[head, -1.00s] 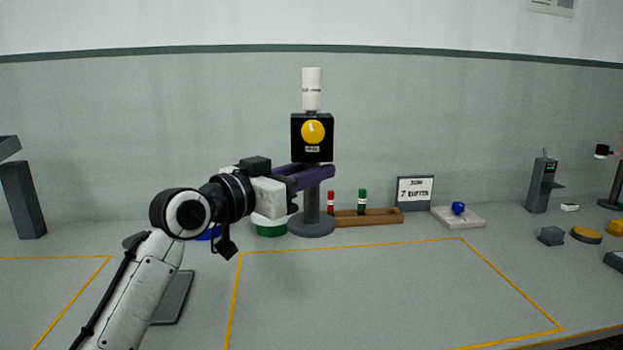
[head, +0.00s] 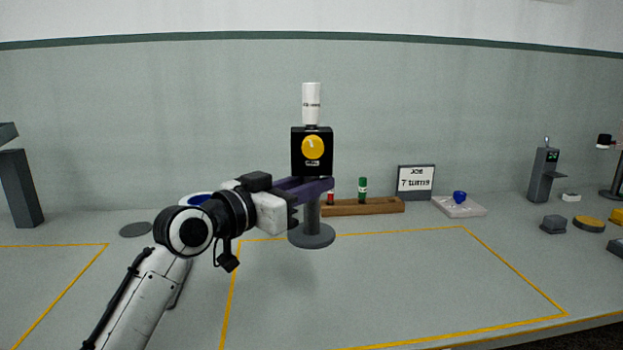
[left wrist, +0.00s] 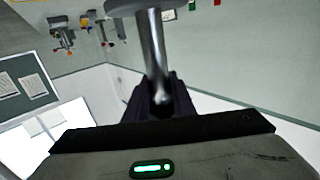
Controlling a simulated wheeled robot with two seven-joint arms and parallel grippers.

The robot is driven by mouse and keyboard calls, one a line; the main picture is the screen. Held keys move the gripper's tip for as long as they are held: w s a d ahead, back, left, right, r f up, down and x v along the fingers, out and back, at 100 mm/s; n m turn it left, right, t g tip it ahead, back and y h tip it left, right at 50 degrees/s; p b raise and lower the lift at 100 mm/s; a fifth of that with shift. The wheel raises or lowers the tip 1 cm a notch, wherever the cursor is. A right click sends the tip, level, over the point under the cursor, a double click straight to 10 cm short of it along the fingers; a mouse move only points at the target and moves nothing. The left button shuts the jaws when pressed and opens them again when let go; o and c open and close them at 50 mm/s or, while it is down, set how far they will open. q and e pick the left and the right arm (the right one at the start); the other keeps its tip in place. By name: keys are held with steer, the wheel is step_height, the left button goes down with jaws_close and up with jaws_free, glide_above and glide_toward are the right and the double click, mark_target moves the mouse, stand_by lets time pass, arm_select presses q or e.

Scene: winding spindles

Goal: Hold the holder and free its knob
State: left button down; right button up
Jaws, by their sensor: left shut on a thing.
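The holder is a black box (head: 299,166) with a round yellow knob (head: 313,147) on its front and a white cylinder (head: 311,103) standing on top. It has a grey post with a round base (head: 312,236) and stays upright. My left gripper (head: 318,188) reaches in from the left and is shut on the post just below the box. In the left wrist view the metal post (left wrist: 153,55) runs between the dark fingers (left wrist: 160,102). I cannot tell whether the base touches the table. My right gripper is not in view.
Behind the holder is a wooden rack (head: 365,207) with a red and a green spool (head: 362,188). A sign (head: 415,181) and a tray with a blue piece (head: 460,197) stand to its right. Grey devices and a yellow disc (head: 589,225) are at far right. The yellow-outlined area (head: 420,280) is clear in front.

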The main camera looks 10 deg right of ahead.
mark_target(311, 238)
arm_select(q)
steer(key=shift+f+b, duration=0.6)
steer(key=shift+f, duration=0.35)
steer(key=shift+f+b, duration=0.55)
steer(key=shift+f, duration=0.4)
steer(key=shift+f+b, duration=0.4)
steer(key=shift+f, duration=0.2)
steer(key=shift+f+b, duration=0.6)
steer(key=shift+f, duration=0.35)
steer(key=shift+f+b, duration=0.85)
steer(key=shift+f, duration=0.45)
steer(key=shift+f+b, duration=0.35)
steer(key=shift+f, duration=0.25)
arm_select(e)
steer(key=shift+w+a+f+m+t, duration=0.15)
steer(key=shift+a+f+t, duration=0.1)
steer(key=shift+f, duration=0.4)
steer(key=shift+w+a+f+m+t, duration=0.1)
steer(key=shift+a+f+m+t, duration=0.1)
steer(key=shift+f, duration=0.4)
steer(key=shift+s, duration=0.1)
arm_select(q)
steer(key=shift+f+b, duration=0.45)
steer(key=shift+f, duration=0.25)
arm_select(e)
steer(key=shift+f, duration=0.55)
